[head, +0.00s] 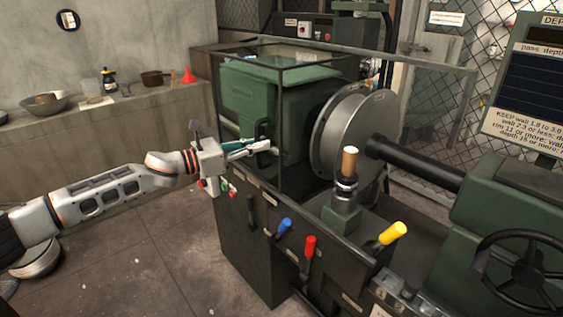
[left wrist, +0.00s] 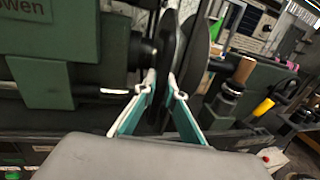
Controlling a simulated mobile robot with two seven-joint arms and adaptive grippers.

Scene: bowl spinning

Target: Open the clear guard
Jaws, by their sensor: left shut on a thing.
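The clear guard (head: 281,110) is a see-through box with a thin dark frame over the green headstock of the lathe. It looks closed in the head view. A dark upright handle (head: 262,130) sits on its front face. My left gripper (head: 266,146) is at that handle and is shut on it, its pale fingertips on either side. In the left wrist view the two teal-backed fingers (left wrist: 162,78) point forward with a narrow dark gap between them; the handle there is hard to tell from the dark discs behind. My right gripper is not in view.
A large metal disc (head: 350,135) and a wood-tipped tool post (head: 347,178) stand right of the guard. Blue (head: 284,226), red (head: 309,246) and yellow (head: 393,233) levers stick out along the front. A handwheel (head: 525,272) is at lower right. Floor at left is open.

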